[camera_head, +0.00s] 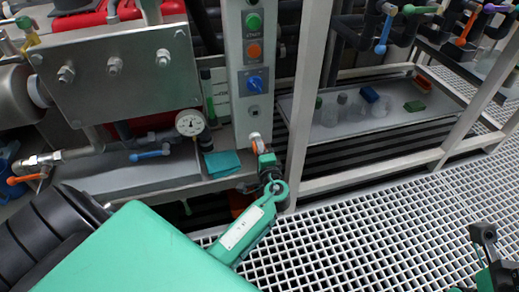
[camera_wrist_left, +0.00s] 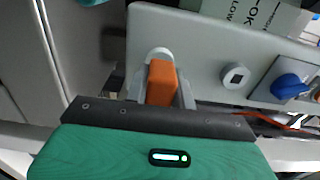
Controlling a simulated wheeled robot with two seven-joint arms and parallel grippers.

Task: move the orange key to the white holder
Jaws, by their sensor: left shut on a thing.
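The orange key (camera_head: 257,147) is at the lower end of the grey control panel. It also shows in the left wrist view (camera_wrist_left: 161,82), between my left gripper's fingers. My left gripper (camera_head: 264,158) is shut on it. A white round holder (camera_wrist_left: 159,53) is on the panel face directly behind the key's far end, and the key overlaps it. It shows as a small white spot in the head view (camera_head: 254,137). I cannot tell how deep the key sits in it. Part of my right gripper (camera_head: 484,245) shows at the lower right edge; its fingertips are unclear.
The panel above carries a blue switch (camera_head: 255,84), an orange button (camera_head: 254,51) and a green button (camera_head: 253,21). A pressure gauge (camera_head: 190,123) and a teal block (camera_head: 222,163) are left. The grated floor is clear.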

